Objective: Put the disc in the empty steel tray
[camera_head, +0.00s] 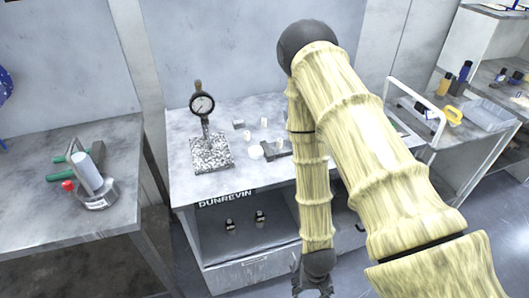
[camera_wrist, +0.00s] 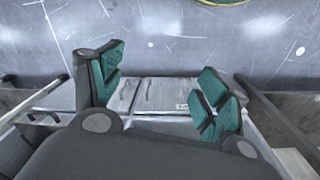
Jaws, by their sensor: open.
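My gripper (camera_head: 313,284) hangs low in front of the middle bench in the head view, with its fingers pointing down. In the wrist view my gripper (camera_wrist: 163,85) is open, its teal-padded fingers wide apart with nothing between them. I cannot make out the disc for certain. A small pale round piece (camera_head: 256,152) lies on the middle bench, but I cannot tell whether it is the disc. I cannot pick out the empty steel tray; my arm hides part of the bench. A pale open bin (camera_head: 487,115) stands on the right bench.
A dial gauge (camera_head: 203,105) stands on a speckled block on the middle bench (camera_head: 186,178). Small blocks lie beside it. Green-handled tools (camera_head: 66,165) and a weight (camera_head: 97,193) sit on the left bench. Bottles (camera_head: 457,79) stand at right. The bench's lower shelf holds two small dark items.

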